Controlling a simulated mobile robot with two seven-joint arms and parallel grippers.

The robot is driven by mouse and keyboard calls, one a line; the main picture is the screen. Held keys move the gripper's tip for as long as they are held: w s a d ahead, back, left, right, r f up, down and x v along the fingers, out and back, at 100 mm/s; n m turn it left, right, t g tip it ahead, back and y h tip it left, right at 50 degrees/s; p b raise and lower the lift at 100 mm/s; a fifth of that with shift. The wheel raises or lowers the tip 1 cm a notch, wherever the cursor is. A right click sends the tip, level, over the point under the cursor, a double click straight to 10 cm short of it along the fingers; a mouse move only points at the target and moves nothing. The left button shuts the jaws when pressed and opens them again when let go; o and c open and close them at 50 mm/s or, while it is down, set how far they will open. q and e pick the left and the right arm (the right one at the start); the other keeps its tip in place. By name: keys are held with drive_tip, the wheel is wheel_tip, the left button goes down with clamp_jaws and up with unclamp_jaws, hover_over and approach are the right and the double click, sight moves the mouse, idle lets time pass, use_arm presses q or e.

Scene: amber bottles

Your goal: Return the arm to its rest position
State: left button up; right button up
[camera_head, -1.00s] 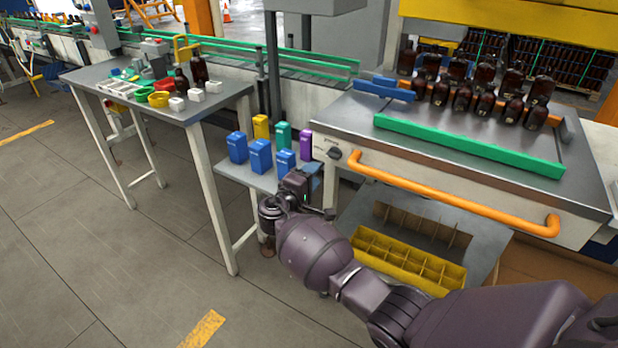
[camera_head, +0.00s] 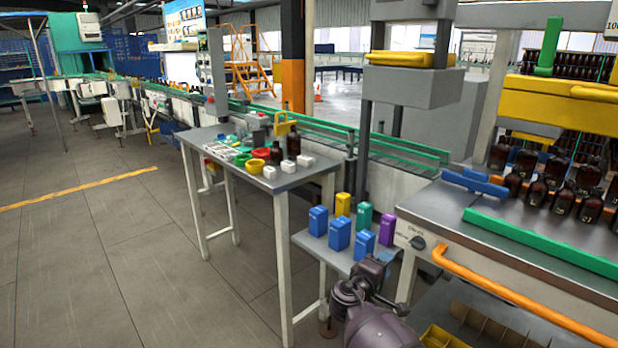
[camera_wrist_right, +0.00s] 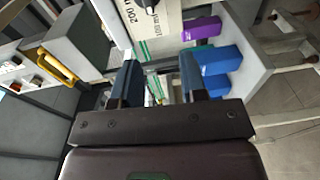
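My right gripper (camera_head: 374,270) is at the lower middle of the head view, beside the low side table with the small boxes. In the right wrist view its two dark fingers (camera_wrist_right: 158,82) stand apart with nothing held between them. My right arm enters from the bottom edge of the head view, and most of it is out of frame. My left gripper is in neither view.
Blue boxes (camera_head: 339,233), a yellow box (camera_head: 343,204), a teal box (camera_head: 364,215) and a purple box (camera_head: 387,229) stand near the gripper. An orange rail (camera_head: 515,303) and a yellow divided crate (camera_head: 440,338) lie to the right. Amber bottles (camera_head: 562,203) stand behind. Floor at left is clear.

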drive_tip(key=w+a+r+t+y, duration=0.1)
drive_tip(key=a+r+t+y, duration=0.1)
drive_tip(key=a+y, duration=0.45)
drive_tip(key=s+f+m+y, duration=0.2)
drive_tip(key=s+f+y, duration=0.35)
drive_tip(key=s, duration=0.35)
drive_tip(key=s+d+f+m+g, duration=0.1)
drive_tip(key=s+d+f+m, duration=0.1)
drive_tip(key=s, duration=0.9)
drive_tip(key=s+d+f+m+g, duration=0.1)
drive_tip(key=s+d+f, duration=0.3)
drive_tip(key=s, duration=0.7)
drive_tip(key=s+d+f+m, duration=0.2)
drive_tip(key=s+d+f, duration=0.2)
drive_tip(key=s+f, duration=0.3)
drive_tip(key=s, duration=0.4)
drive_tip(key=shift+s+m+g, duration=0.15)
drive_tip(key=shift+m+g, duration=0.15)
drive_tip(key=shift+g, duration=0.1)
